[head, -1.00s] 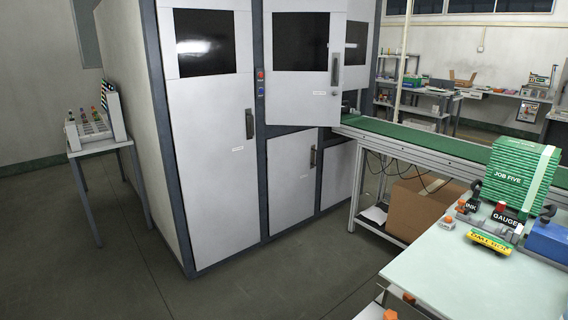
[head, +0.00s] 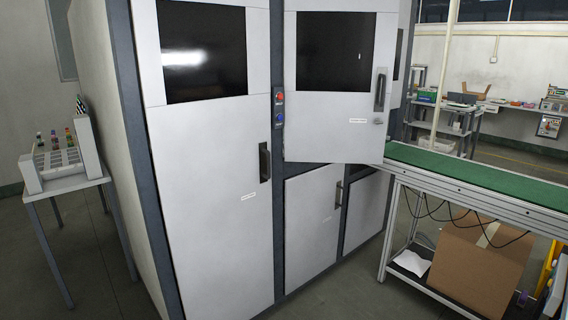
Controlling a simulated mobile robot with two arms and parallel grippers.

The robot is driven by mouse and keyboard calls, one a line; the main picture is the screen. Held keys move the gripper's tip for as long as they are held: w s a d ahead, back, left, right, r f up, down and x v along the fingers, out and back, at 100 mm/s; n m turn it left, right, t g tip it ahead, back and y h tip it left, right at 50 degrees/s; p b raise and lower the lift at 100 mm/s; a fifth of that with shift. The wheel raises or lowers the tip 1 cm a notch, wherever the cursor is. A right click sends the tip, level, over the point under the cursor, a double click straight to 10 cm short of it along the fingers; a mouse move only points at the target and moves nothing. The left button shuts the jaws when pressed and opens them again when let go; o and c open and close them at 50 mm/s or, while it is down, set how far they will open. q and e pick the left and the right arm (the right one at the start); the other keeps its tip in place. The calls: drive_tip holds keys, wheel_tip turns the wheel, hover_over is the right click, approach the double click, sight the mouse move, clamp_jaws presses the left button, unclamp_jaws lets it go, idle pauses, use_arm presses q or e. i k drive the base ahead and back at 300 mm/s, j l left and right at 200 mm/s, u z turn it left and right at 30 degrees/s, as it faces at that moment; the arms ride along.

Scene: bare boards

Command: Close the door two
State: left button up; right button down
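A tall grey cabinet has several doors with small labels too small to read, so I cannot tell by label which is door two. The upper middle door (head: 318,128), with a dark window and a handle (head: 380,90) on its right side, stands ajar. Its right edge sticks out in front of the cabinet face. The tall left door (head: 205,200), with a handle (head: 264,162), looks shut. The lower middle door (head: 312,220) and the lower right door (head: 367,208) also look shut. Neither of my grippers is in view.
A green conveyor (head: 480,180) runs from the cabinet to the right, with a cardboard box (head: 478,268) under it. A small side table (head: 66,186) holding a rack (head: 58,160) stands at the left. Red and blue buttons (head: 279,107) sit between the doors.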

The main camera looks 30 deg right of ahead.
sight(339, 55)
drive_tip(key=i+z, duration=0.5)
drive_tip(key=i, duration=0.65)
